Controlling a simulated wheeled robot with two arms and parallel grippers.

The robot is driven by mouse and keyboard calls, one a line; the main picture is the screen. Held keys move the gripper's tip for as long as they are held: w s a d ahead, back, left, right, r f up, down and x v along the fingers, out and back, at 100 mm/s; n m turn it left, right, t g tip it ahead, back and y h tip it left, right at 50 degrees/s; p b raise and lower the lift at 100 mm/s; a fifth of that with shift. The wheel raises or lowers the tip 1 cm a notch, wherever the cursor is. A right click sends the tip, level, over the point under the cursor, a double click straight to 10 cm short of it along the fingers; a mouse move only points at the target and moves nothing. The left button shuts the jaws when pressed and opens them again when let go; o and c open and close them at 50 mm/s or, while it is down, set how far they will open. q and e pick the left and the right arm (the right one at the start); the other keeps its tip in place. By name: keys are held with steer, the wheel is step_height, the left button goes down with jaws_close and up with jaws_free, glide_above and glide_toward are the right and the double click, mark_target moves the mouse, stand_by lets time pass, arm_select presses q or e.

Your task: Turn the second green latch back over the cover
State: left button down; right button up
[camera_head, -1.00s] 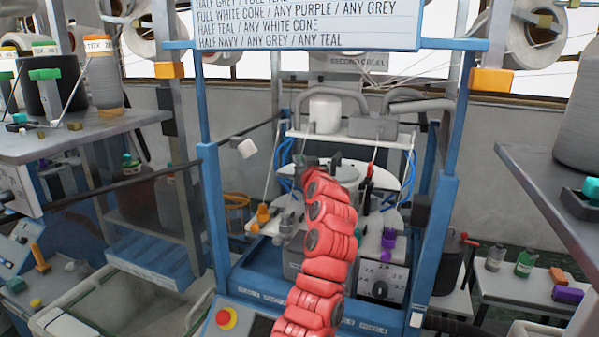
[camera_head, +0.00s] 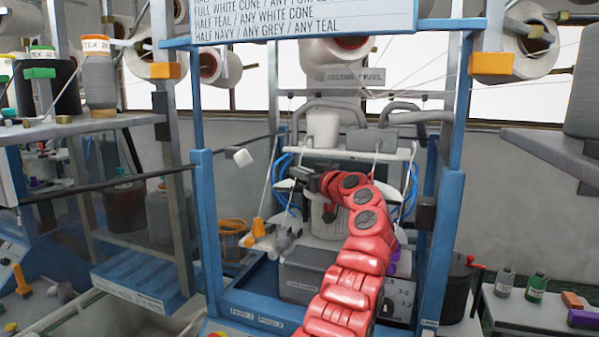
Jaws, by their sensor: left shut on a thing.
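The knitting machine stands in the blue frame, with a pale ribbed cylinder (camera_head: 324,222) under a white plate-like part (camera_head: 288,184). My left arm, red and segmented, rises from the bottom and bends left over the machine. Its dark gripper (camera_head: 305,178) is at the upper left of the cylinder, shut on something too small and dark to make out. I cannot make out any green latch or the cover's edge; the arm hides much of the machine's middle and right. My right gripper is not in view.
Blue posts (camera_head: 205,240) (camera_head: 445,240) flank the machine. A white cone (camera_head: 322,130) and grey hoses stand on a shelf above. A dark bar with a white block (camera_head: 243,158) crosses at left. A grey box (camera_head: 315,275) sits below. A bench with bottles (camera_head: 536,287) is at right.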

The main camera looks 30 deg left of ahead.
arm_select(q)
steer(key=shift+f, duration=0.15)
steer(key=c, duration=1.3)
jaws_free()
steer(key=o, duration=0.4)
steer(key=shift+d, duration=0.2)
steer(key=shift+a+r, duration=0.15)
steer(key=shift+r, duration=0.05)
